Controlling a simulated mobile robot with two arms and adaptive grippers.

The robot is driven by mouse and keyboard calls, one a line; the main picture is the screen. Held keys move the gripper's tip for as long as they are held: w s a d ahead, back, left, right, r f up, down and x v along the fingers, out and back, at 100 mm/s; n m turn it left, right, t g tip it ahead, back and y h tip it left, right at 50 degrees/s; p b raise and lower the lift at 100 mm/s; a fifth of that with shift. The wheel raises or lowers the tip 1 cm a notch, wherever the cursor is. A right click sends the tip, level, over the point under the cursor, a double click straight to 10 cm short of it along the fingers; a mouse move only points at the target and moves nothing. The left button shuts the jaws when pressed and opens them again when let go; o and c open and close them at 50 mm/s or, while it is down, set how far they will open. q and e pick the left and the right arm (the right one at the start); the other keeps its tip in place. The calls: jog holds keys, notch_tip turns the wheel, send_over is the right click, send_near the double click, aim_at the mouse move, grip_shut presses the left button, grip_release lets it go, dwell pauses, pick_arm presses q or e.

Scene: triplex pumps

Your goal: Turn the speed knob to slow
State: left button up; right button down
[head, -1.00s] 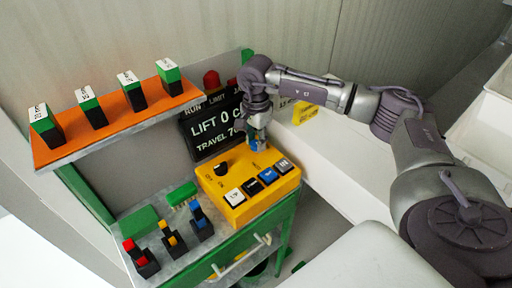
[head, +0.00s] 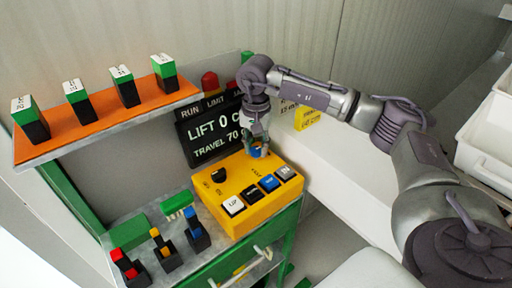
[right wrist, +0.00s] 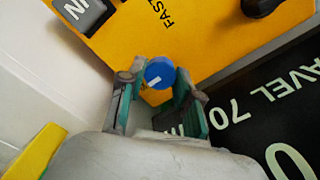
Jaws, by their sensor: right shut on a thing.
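The yellow control box (head: 222,205) sits on the metal top of the green stand. Its blue speed knob (right wrist: 159,73) has a white mark on its face and stands near the printed word FAST. My right gripper (head: 258,148) is over the back right of the box, with its fingers on either side of the knob. In the right wrist view, my right gripper (right wrist: 157,92) is shut on it. The fingers partly hide the blue knob (head: 257,153) in the head view. My left gripper is not in view.
A black knob (head: 219,174) and a row of push buttons, including a white one (head: 233,205), are on the same box. A black display (head: 212,135) reading LIFT and TRAVEL 70 stands behind. An orange shelf (head: 70,133) with several labelled blocks is at left.

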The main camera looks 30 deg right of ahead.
aim_at(256, 149)
dwell(0.3)
jog(key=c, duration=0.8)
grip_release()
notch_tip(256, 149, up, 12)
jog(key=shift+r, duration=0.1)
